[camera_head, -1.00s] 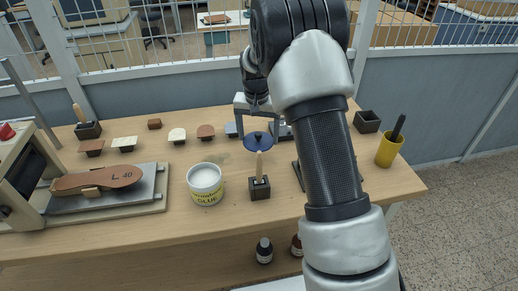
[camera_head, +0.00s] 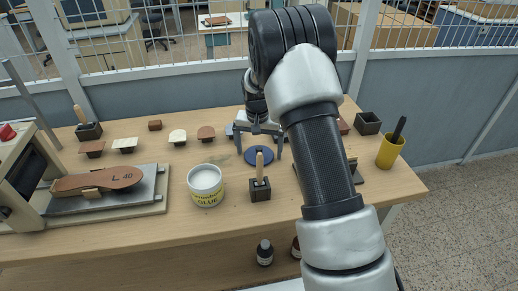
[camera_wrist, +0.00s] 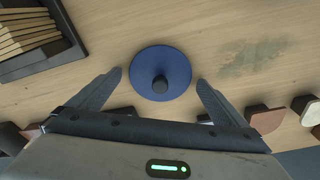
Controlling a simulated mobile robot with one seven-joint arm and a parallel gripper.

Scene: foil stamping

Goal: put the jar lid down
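The jar lid (camera_head: 252,156) is a round blue disc with a dark knob. It lies on the wooden table behind the small dark block with an upright wooden handle, which hides part of it in the head view. In the wrist view the lid (camera_wrist: 148,74) lies flat, knob up. My gripper (camera_head: 264,148) is just above and behind the lid. The open white glue jar (camera_head: 205,182) stands to the left of the lid.
The handled block (camera_head: 260,190) stands close in front of the lid. Several small coloured blocks, such as a cream one (camera_head: 177,136), line the back left. A yellow cup (camera_head: 390,152) stands at the right. A stamping press bed (camera_head: 150,190) fills the left.

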